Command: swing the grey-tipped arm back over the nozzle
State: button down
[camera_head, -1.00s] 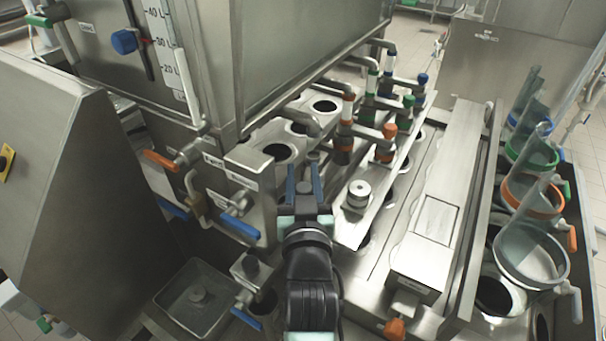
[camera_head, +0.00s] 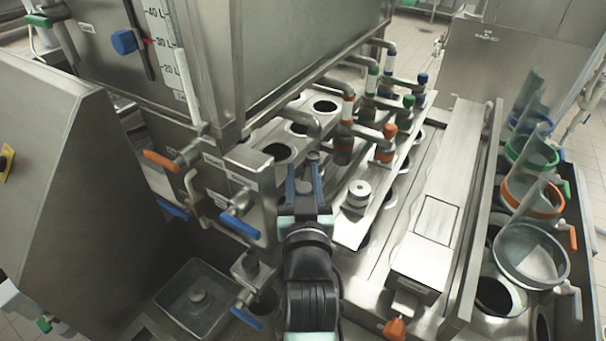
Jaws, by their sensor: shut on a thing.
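My gripper (camera_head: 304,178) points away from me, with its two blue fingers close together at the middle of the view. A small grey knob (camera_head: 312,157), which appears to be the tip of the grey-tipped arm, shows at the far end of the fingers. The fingers are shut on it. The rest of that arm is mostly hidden by the gripper and cannot be made out. A plain grey bent pipe nozzle (camera_head: 311,125) without a coloured band hangs just beyond the knob, above the row of round holes.
Orange (camera_head: 388,140), green (camera_head: 406,108) and blue-tipped (camera_head: 421,82) arms stand to the right, beyond my gripper. A steel cylinder (camera_head: 358,194) stands close on the right. Blue-handled valves (camera_head: 240,224) are close on the left. Strainer baskets (camera_head: 531,256) hang far right.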

jog(key=shift+d+f+y+b, duration=0.15)
jog(key=shift+y+b, duration=0.15)
jog(key=shift+b, duration=0.25)
jog(key=b, duration=0.1)
jog(key=n+y+b, duration=0.1)
jog(key=shift+d+f+b, duration=0.15)
jog(key=shift+d+b, duration=0.1)
jog(key=shift+b, duration=0.1)
jog(key=shift+w+d+r+n+g+y+b, duration=0.1)
jog(key=shift+d+n+g+y+b, duration=0.6)
jog(key=shift+n+y+b, duration=1.15)
jog(key=shift+d+r+n+g+y+b, duration=0.1)
jog(key=shift+d+n+g+y+b, duration=0.55)
jog(key=shift+b, duration=2.2)
jog(key=shift+w+d+r+n+g+y+b, duration=0.1)
jog(key=shift+d+n+g+y+b, duration=0.65)
jog(key=shift+y+b, duration=1.5)
jog(key=shift+a, duration=0.1)
jog(key=c, duration=0.8)
grip_release()
